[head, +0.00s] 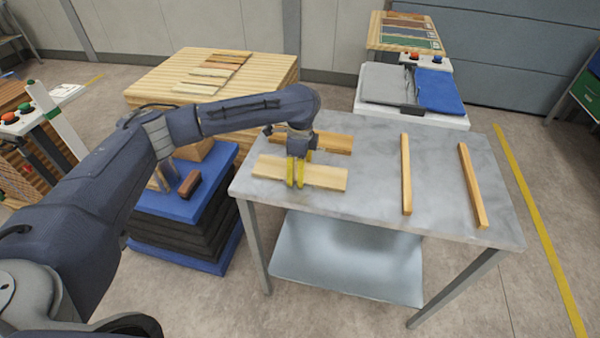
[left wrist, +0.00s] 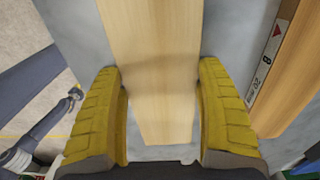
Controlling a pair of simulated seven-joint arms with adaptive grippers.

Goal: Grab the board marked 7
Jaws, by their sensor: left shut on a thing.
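A pale wooden board (head: 325,177) lies on the grey metal table near its front left. My left gripper (head: 296,183) is over it, with its yellow fingers pointing down and shut on the board's two long edges. In the left wrist view the board (left wrist: 150,45) runs between the two fingers (left wrist: 163,115). I see no number on its visible face. A darker orange-brown board (head: 335,145) lies just behind it. In the left wrist view this board (left wrist: 298,75) has an edge label with a red triangle and what looks like an 8. My right gripper is out of view.
Two narrow wooden strips (head: 406,175) (head: 472,185) lie apart on the right part of the metal table (head: 440,150), with clear surface between. A blue-topped stack (head: 215,180) stands left of the table. A wooden pallet table (head: 160,80) with several boards stands behind.

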